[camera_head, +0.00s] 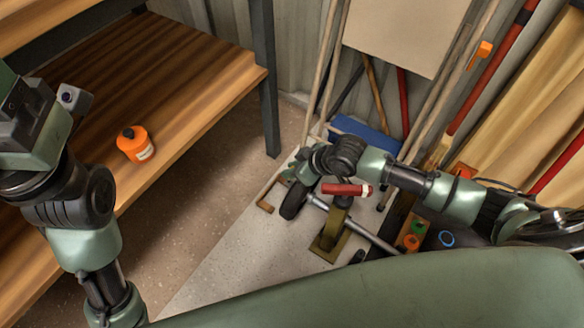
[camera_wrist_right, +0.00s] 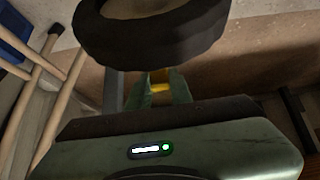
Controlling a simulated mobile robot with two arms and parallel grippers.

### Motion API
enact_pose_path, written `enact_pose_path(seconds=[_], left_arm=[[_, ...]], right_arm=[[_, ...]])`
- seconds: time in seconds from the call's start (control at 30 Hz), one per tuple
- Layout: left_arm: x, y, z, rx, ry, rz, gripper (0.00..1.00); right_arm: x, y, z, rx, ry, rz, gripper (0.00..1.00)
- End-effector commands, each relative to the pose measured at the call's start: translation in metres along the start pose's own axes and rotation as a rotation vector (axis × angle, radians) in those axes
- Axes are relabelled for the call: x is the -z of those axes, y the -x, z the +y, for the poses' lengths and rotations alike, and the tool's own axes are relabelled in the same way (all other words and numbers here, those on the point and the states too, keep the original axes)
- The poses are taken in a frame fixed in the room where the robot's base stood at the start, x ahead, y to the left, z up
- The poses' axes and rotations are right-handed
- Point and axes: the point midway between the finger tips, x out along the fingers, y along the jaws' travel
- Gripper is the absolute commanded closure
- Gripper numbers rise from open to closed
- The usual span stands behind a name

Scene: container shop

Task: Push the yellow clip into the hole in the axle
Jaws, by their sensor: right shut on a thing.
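My right gripper (camera_head: 289,172) is low by the black wheel (camera_head: 292,200) in the head view. In the right wrist view its two green fingers (camera_wrist_right: 160,92) are shut on the small yellow clip (camera_wrist_right: 160,80). The wheel's tyre (camera_wrist_right: 150,38) is just beyond the fingertips there. The grey axle (camera_head: 362,232) runs from the wheel down to the right in the head view. The hole in the axle and the clip's tip are hidden, so I cannot tell whether the clip is in the hole. My left arm is raised at the left; its fingers do not show.
An orange pot (camera_head: 135,144) sits on the wooden shelf (camera_head: 185,90). Long-handled tools (camera_head: 372,95) lean on the wall behind. Grey floor (camera_head: 225,265) is clear at front left.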

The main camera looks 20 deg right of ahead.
Motion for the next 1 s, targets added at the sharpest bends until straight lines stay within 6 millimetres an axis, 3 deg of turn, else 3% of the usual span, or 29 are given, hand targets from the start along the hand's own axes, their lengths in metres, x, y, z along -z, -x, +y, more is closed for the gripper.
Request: enact_pose_path(seconds=[1.0], left_arm=[[0.001,-0.0021,0.0005,-0.005,-0.001,0.009,0.35]], right_arm=[[-0.0076,-0.0094,-0.0033,0.004,0.0,-0.004,1.0]])
